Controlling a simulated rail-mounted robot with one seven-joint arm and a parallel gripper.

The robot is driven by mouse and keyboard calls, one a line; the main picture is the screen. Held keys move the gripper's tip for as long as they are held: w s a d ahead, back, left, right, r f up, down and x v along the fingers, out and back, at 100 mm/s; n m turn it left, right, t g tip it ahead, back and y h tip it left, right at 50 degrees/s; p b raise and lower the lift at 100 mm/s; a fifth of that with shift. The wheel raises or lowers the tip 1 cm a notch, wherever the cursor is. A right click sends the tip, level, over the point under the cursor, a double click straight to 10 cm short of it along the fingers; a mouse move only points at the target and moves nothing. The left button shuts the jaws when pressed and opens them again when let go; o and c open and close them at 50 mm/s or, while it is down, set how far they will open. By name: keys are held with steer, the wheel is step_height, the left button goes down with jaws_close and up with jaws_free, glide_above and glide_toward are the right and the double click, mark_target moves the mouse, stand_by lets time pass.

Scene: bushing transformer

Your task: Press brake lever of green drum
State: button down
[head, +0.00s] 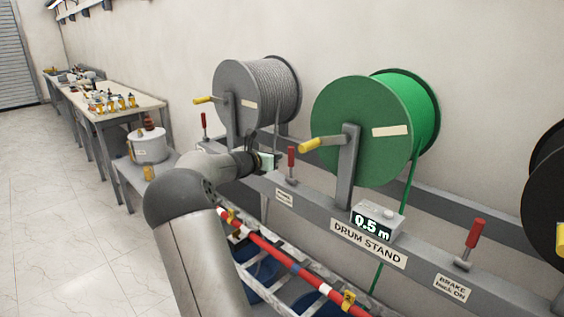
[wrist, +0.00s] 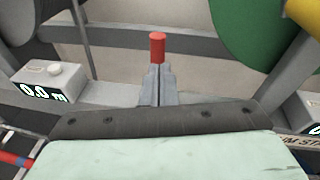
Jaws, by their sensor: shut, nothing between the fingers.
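The green drum (head: 365,130) stands upright on the drum stand, with a yellow crank on its left. A red-handled lever (head: 291,160) stands on the rail left of the drum's post. Another red-handled lever (head: 473,236) stands to the right, near a "BRAKE back ON" label (head: 453,288). My gripper (head: 268,161) is beside the left lever. In the wrist view my gripper (wrist: 157,72) is shut and empty, its fingers pointing at the red handle (wrist: 157,46). The fingers hide the lever's lower part; I cannot tell whether they touch it.
A meter reading 0.5 m (head: 376,222) sits on the rail below the green drum. A grey cable drum (head: 240,95) stands left, and a black drum (head: 548,185) at the right edge. A ladder and red pole (head: 275,255) lie below the rail. A white pot (head: 148,146) stands on the left bench.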

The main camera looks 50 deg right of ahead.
steer(key=a+r, duration=0.5)
steer(key=shift+s+a+b, duration=0.15)
steer(key=shift+s+b, duration=0.05)
steer(key=shift+b, duration=0.15)
steer(key=shift+r, duration=0.1)
steer(key=s+a+f+m+y, duration=0.3)
steer(key=a+f+m, duration=0.1)
steer(key=a, duration=0.5)
steer(key=s+a+f+m+t+y, duration=0.1)
steer(key=s+a+f+m+y, duration=0.25)
steer(key=a, duration=0.55)
steer(key=s+a+f+m+y, duration=0.2)
steer(key=a+f+m+y, duration=0.15)
steer(key=a, duration=0.55)
steer(key=s+a+f+m+y, duration=0.2)
steer(key=s+a, duration=0.6)
steer(key=a, duration=0.4)
steer(key=s+a+f+m+y, duration=0.3)
steer(key=s+a+m, duration=0.3)
steer(key=a, duration=0.5)
steer(key=shift+s+a+f+g+y, duration=0.3)
steer(key=shift+s+a+f, duration=0.1)
steer(key=shift+s+f, duration=0.45)
